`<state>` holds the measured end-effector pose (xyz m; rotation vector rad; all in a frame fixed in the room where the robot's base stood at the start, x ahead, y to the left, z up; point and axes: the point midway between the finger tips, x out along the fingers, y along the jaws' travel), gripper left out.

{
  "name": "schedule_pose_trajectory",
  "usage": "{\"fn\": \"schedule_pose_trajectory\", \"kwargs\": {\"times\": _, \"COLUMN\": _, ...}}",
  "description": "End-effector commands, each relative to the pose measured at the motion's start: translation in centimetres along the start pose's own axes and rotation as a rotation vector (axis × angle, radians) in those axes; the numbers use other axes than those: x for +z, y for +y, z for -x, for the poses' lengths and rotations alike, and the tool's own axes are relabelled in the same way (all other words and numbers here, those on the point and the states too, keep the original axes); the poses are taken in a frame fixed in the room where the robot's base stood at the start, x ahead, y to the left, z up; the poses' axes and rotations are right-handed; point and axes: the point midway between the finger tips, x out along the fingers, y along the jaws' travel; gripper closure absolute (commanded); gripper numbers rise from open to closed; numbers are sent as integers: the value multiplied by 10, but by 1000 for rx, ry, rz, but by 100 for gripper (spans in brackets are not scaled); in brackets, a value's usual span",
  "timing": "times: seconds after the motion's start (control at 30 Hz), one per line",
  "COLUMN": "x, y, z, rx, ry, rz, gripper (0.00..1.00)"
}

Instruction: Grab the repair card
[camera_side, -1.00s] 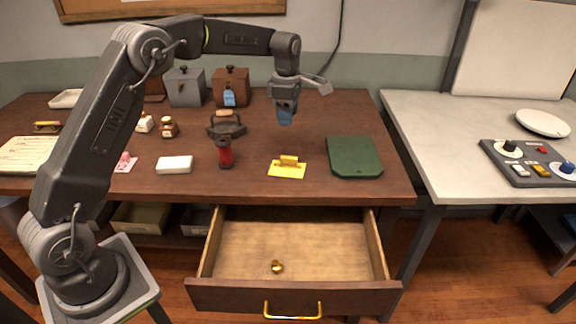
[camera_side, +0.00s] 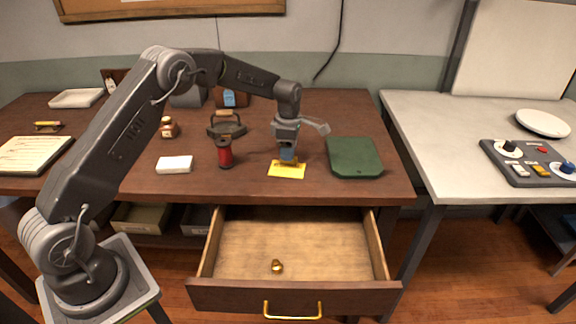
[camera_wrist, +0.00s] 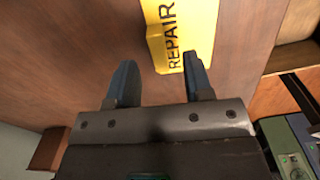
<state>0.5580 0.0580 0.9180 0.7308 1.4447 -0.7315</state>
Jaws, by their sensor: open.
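The repair card (camera_side: 288,171) is yellow and lies on the brown desk near its front edge, with a raised yellow part on it. In the wrist view the yellow card (camera_wrist: 196,22) shows the word REPAIR at the top. My gripper (camera_side: 288,158) is low over the card in the side view and hides part of its raised piece. In the wrist view my gripper (camera_wrist: 157,78) has its two blue fingers apart, with bare desk between them. The right fingertip is at the card's lower edge; I cannot tell whether it touches.
A green box (camera_side: 354,157) lies right of the card. A red-handled tool (camera_side: 225,155) and a white block (camera_side: 174,165) are to the left. Below the desk front, an open drawer (camera_side: 245,245) holds a small brass knob (camera_side: 277,266).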

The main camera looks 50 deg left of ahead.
Motion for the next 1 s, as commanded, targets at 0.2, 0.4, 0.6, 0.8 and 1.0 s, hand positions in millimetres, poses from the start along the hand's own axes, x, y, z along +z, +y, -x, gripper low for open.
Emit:
{"fn": "schedule_pose_trajectory", "kwargs": {"times": 0.2, "x": 1, "y": 1, "z": -29, "rx": 0, "ry": -1, "rz": 0, "gripper": 53}}
{"fn": "schedule_pose_trajectory", "kwargs": {"times": 0.4, "x": 1, "y": 1, "z": -30, "rx": 1, "ry": -1, "rz": 0, "gripper": 53}}
{"fn": "schedule_pose_trajectory", "kwargs": {"times": 0.6, "x": 1, "y": 1, "z": -30, "rx": 1, "ry": -1, "rz": 0, "gripper": 70}}
{"fn": "schedule_pose_trajectory", "kwargs": {"times": 0.8, "x": 1, "y": 1, "z": -30, "rx": 1, "ry": -1, "rz": 0, "gripper": 90}}
{"fn": "schedule_pose_trajectory", "kwargs": {"times": 1.0, "x": 1, "y": 1, "z": -30, "rx": 1, "ry": -1, "rz": 0, "gripper": 100}}
